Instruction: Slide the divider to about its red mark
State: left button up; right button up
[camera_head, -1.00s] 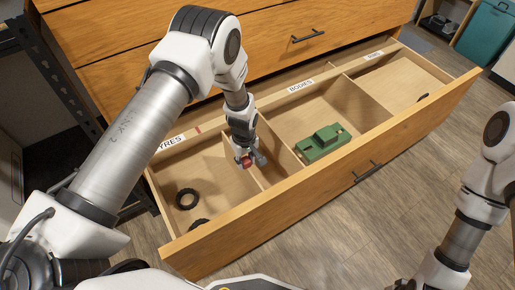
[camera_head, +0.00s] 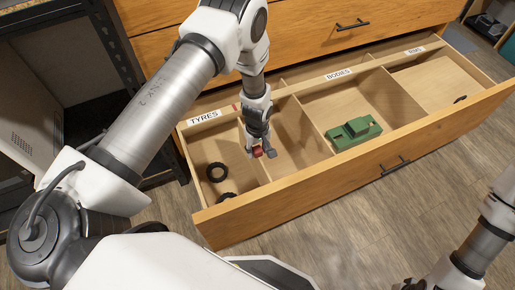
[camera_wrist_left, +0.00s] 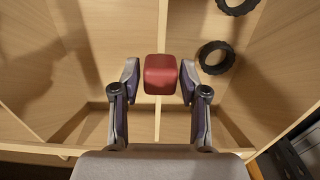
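The open wooden drawer (camera_head: 310,178) has compartments labelled TYRES, BODIES and RIMS. A thin divider (camera_head: 264,172) stands on the right of the tyre compartment; it also shows edge-on in the left wrist view (camera_wrist_left: 158,118). A red block (camera_wrist_left: 160,74) sits at its top. A small red mark (camera_head: 236,106) is on the back rail, right of the TYRES label. My left gripper (camera_head: 264,153) is down at the divider. Its fingers (camera_wrist_left: 160,80) straddle the red block, with a narrow gap on each side. My right gripper (camera_head: 410,285) barely shows at the bottom edge.
Black tyres (camera_head: 217,172) lie left of the divider. A green body (camera_head: 353,132) lies in the BODIES compartment, beyond another partition (camera_head: 312,125). A small dark part (camera_head: 460,99) lies under RIMS. A closed drawer (camera_head: 300,40) is above.

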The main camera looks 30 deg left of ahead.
pick_arm(q)
notch_tip(320, 180, up, 12)
dwell(0.5)
jog(key=shift+s, duration=0.1)
